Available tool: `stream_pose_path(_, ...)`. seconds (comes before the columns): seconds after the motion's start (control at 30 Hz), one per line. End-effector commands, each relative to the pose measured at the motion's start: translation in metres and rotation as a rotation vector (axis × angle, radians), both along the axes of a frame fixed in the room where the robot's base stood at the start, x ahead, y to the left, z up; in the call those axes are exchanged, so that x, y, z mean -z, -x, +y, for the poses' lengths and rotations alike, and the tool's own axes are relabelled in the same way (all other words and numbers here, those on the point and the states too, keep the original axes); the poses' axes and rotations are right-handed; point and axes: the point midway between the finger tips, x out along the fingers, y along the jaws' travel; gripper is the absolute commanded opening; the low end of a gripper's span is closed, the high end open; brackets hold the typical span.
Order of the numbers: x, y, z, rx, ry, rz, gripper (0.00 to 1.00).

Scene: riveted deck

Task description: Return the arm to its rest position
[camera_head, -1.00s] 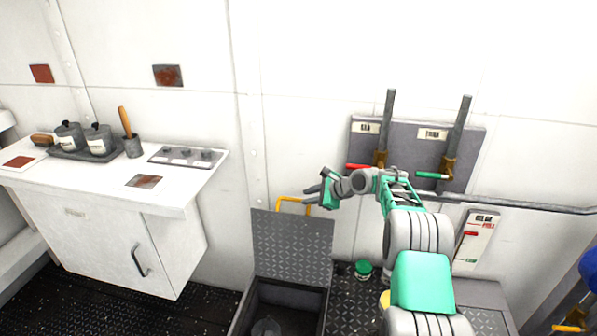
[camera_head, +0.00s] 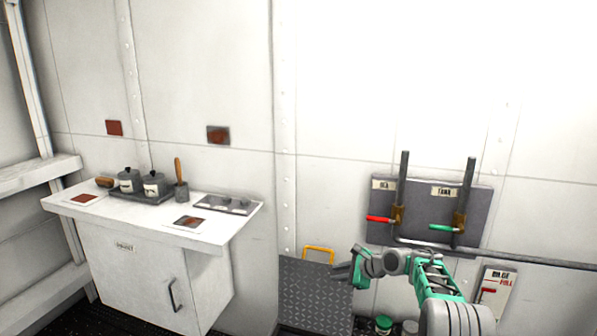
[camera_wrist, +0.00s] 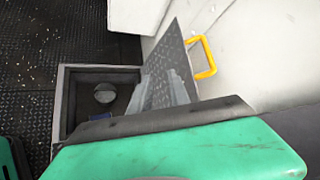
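My gripper (camera_head: 341,271) is at the end of my raised, bent arm, in front of the wall and beside the top of the raised hatch lid (camera_head: 312,295) in the head view. Its two grey fingers look slightly apart, with nothing between them. In the wrist view the fingers (camera_wrist: 170,90) show in front of the patterned lid, beyond my green wrist housing. The lid stands up from an open floor hatch (camera_wrist: 68,100). I cannot tell how far the gripper is from the lid.
A yellow handle (camera_head: 318,252) is on the lid. A wall panel (camera_head: 432,190) with red and green levers is behind my arm. A white counter (camera_head: 150,220) with canisters stands left. A round grey object (camera_wrist: 105,93) lies in the hatch. Green-topped jars (camera_head: 383,323) stand low right.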

Motion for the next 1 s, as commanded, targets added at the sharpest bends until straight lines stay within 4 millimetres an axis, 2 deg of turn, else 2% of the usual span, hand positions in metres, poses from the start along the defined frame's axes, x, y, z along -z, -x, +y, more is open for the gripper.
stream_pose_path(0.03,-0.008,0.002,0.002,-0.012,0.021,-0.012,0.22)
stream_pose_path(0.37,-0.045,0.023,0.011,-0.115,0.192,-0.071,0.22)
stream_pose_path(0.57,-0.081,0.054,0.013,-0.225,0.365,-0.123,0.22)
stream_pose_path(0.67,-0.102,0.080,0.014,-0.305,0.474,-0.152,0.22)
stream_pose_path(0.77,-0.127,0.117,0.015,-0.414,0.607,-0.181,0.22)
stream_pose_path(0.87,-0.153,0.173,0.015,-0.571,0.772,-0.211,0.22)
stream_pose_path(0.97,-0.170,0.244,0.011,-0.765,0.938,-0.229,0.22)
stream_pose_path(1.0,-0.173,0.274,0.008,-0.849,0.996,-0.235,0.22)
